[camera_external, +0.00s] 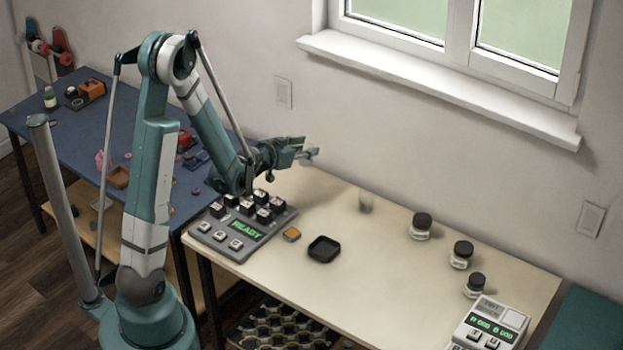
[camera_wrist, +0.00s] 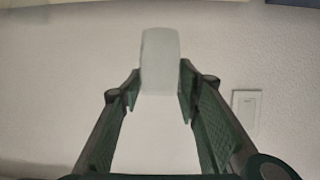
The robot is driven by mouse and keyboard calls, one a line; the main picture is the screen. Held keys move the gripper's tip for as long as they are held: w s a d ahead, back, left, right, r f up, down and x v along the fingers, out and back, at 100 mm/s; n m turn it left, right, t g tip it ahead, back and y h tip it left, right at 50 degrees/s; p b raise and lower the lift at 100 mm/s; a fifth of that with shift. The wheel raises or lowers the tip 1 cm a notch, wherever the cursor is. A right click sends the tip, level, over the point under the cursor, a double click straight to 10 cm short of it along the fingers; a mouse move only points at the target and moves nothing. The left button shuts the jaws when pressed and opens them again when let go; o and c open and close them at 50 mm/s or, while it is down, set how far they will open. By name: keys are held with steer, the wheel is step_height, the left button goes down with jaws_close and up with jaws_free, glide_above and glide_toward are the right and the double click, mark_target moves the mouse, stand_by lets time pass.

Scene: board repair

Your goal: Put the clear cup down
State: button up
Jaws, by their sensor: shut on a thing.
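My gripper (camera_external: 299,150) is raised above the back left of the cream table, near the wall, pointing right. In the wrist view my gripper (camera_wrist: 160,90) has its two dark fingers on either side of a pale, see-through cup (camera_wrist: 160,58), which I take as the clear cup. It is gripped between the fingertips and stands out beyond them. In the external view only a faint grey bit of the clear cup (camera_external: 312,154) shows at the fingertips. Its full outline and tilt are hard to tell there.
A small translucent grey piece (camera_external: 366,202) stands on the table. Dark-lidded jars (camera_external: 421,227) and a scale-like device (camera_external: 490,324) stand right. The middle table is clear.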

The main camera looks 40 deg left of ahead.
steer(key=s+a+f+n+g+y, duration=0.1)
steer(key=s+a+n+g+y, duration=0.1)
steer(key=a+n+y, duration=0.35)
steer(key=s+a+n+g+y, duration=0.2)
steer(key=a, duration=0.7)
steer(key=s+a+f+n+g+y, duration=0.15)
steer(key=a+n+y, duration=0.25)
steer(key=a, duration=0.4)
steer(key=s+a+r+n+g+y, duration=0.1)
steer(key=s+a+r+n+g, duration=0.1)
steer(key=a+r+n+g, duration=0.3)
steer(key=s+a+r+n+g+y, duration=0.2)
steer(key=s+a+r+g, duration=0.1)
steer(key=a+r, duration=0.4)
step_height(320, 180, down, 11)
steer(key=shift+w+d+b, duration=0.25)
steer(key=shift+b, duration=0.15)
steer(key=shift+h, duration=0.25)
step_height(320, 180, down, 6)
steer(key=b, duration=0.1)
steer(key=shift+b, duration=0.35)
steer(key=shift+f, duration=0.15)
steer(key=shift+f+b, duration=0.55)
steer(key=shift+f, duration=1.3)
